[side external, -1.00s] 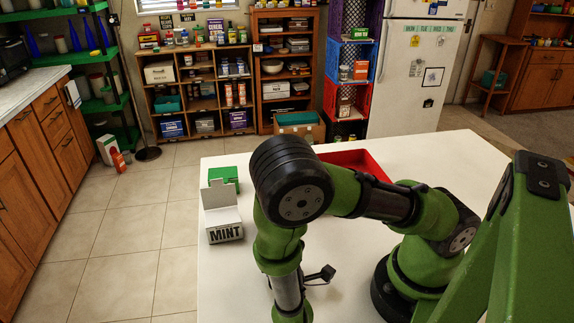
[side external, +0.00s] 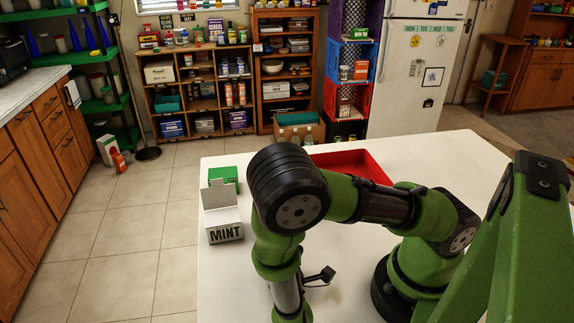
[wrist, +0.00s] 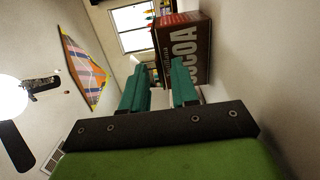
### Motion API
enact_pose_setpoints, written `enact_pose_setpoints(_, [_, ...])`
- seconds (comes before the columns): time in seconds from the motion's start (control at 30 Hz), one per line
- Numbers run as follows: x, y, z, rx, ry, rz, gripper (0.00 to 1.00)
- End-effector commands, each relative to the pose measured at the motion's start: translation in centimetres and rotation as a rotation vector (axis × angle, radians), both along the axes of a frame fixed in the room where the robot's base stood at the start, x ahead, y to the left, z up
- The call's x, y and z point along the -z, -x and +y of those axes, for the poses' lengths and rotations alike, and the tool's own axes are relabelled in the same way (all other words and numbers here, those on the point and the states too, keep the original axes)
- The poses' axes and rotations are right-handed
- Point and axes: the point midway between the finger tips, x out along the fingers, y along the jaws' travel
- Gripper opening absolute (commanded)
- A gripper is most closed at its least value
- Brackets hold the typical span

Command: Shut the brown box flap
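A brown box lettered COCOA (wrist: 186,55) shows in the wrist view, at the upper middle beyond my fingers, with a reddish part at its upper end. I cannot make out its flap clearly. My gripper (wrist: 158,78) has two teal fingers, apart, with a clear gap between them and nothing held. The box lies ahead of the right finger; I cannot tell whether they touch. In the side external view the brown box is not visible, and my gripper is out of sight below the frame.
A white MINT box (side external: 223,223) with a raised flap stands at the left of the white table (side external: 430,160). A green box (side external: 224,176) is behind it. A red tray (side external: 347,159) lies behind my arm. The back right of the table is clear.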

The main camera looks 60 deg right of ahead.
Motion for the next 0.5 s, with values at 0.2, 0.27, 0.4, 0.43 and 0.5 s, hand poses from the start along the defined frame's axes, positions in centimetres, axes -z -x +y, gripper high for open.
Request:
enact_pose_setpoints(0.2, [0.1,1.3,1.8,-0.007,-0.002,0.001,0.29])
enact_pose_setpoints(0.27, [0.1,2.2,2.7,-0.008,-0.003,0.000,0.29])
enact_pose_setpoints(0.4, [0.2,4.4,5.3,-0.007,-0.004,0.001,0.29])
enact_pose_setpoints(0.43, [0.2,4.9,5.9,-0.006,-0.004,0.000,0.29])
enact_pose_setpoints(0.5, [0.2,6.1,7.1,-0.004,-0.004,0.002,0.29])
